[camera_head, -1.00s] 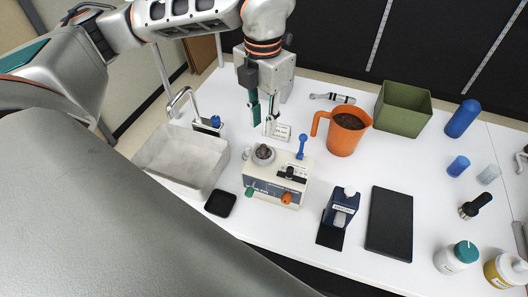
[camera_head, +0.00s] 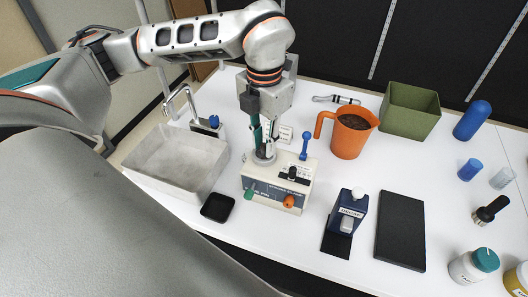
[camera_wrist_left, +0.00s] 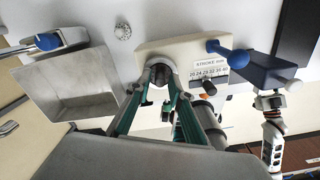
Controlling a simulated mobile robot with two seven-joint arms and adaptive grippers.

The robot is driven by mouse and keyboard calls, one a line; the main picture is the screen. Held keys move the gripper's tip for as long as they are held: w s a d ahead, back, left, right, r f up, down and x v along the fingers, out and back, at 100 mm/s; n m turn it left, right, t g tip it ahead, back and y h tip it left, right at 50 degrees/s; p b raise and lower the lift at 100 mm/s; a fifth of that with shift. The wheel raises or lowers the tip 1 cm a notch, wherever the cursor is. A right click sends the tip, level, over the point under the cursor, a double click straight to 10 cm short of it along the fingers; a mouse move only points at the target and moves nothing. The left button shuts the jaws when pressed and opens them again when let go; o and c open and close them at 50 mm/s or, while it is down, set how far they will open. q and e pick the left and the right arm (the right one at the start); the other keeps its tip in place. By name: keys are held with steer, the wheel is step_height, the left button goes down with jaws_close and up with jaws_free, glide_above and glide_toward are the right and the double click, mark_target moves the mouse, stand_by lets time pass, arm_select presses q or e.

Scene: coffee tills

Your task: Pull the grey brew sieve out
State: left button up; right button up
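The grey brew sieve is a small dark piece in the round metal collar (camera_head: 263,160) on top of the cream machine (camera_head: 274,186). It is mostly hidden by the fingers in the head view. In the left wrist view, the dark sieve (camera_wrist_left: 160,72) shows in the collar between the fingertips. My left gripper (camera_head: 264,148) points down at the collar; its green-backed fingers (camera_wrist_left: 160,92) stand apart on either side of the sieve. I cannot tell whether they touch it. What looks like my right arm shows low at the right in that view; its fingers are not clear.
A grey basin (camera_head: 178,160) stands left of the machine, with a black pad (camera_head: 217,207) near its front. A blue lever (camera_head: 305,145) rises from the machine. An orange jug (camera_head: 350,138) stands behind right; a blue device (camera_head: 345,220) and black slab (camera_head: 401,232) lie right.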

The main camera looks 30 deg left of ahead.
mark_target(264, 144)
arm_select(q)
jaws_close()
steer(key=shift+r, duration=0.25)
steer(key=shift+r+p, duration=2)
steer(key=shift+r, duration=0.5)
